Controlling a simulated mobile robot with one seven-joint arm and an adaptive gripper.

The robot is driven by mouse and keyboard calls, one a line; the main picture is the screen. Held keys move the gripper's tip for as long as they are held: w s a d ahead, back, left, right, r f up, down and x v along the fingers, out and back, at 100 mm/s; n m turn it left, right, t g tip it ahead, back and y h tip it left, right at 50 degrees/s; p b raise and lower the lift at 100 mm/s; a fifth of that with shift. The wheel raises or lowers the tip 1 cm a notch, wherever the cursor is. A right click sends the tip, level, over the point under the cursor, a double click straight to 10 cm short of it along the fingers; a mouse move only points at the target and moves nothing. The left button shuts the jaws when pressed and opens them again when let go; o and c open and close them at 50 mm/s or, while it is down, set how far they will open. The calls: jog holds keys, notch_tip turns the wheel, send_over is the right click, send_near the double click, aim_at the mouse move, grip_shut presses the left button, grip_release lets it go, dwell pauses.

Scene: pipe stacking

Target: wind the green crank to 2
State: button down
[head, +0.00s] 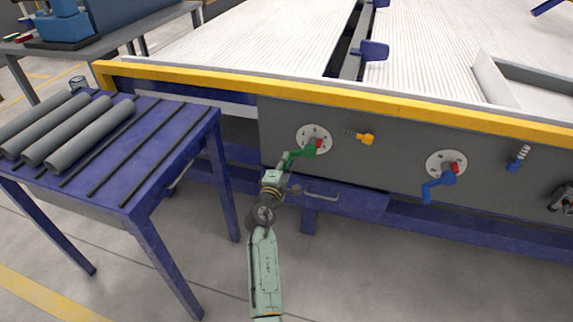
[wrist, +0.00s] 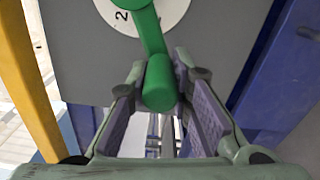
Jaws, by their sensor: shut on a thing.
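The green crank (head: 306,150) is on the grey front panel below the yellow rail, with a round white dial (head: 311,132) behind its hub. Its arm points down and left in the head view. In the wrist view the green handle (wrist: 159,84) sits between the two purple-padded fingers of my gripper (wrist: 158,100), which is shut on it. The dial (wrist: 172,11) shows a "2" at upper left of the crank arm; the rest of its marks are cut off or hidden. I cannot read the dial in the head view.
A blue crank (head: 440,181) with its own dial is to the right on the same panel. A small yellow lever (head: 365,138) lies between the cranks. A blue table (head: 160,150) with several grey pipes (head: 90,133) stands at left. A metal bar handle (head: 322,196) is below.

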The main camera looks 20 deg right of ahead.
jog(key=s+d+f+n+p, duration=0.3)
jog(key=s+d+f+n, duration=0.15)
jog(key=n, duration=0.75)
jog(key=s+d+r+n+p, duration=0.3)
jog(key=d+n+p, duration=0.3)
jog(key=n, duration=0.6)
jog(key=shift+d+r, duration=0.4)
jog(key=shift+d, duration=0.05)
jog(key=shift+s+n+p, duration=0.1)
jog(key=shift+n+p, duration=0.2)
jog(key=c, duration=1.4)
grip_release()
jog(key=shift+c, duration=0.2)
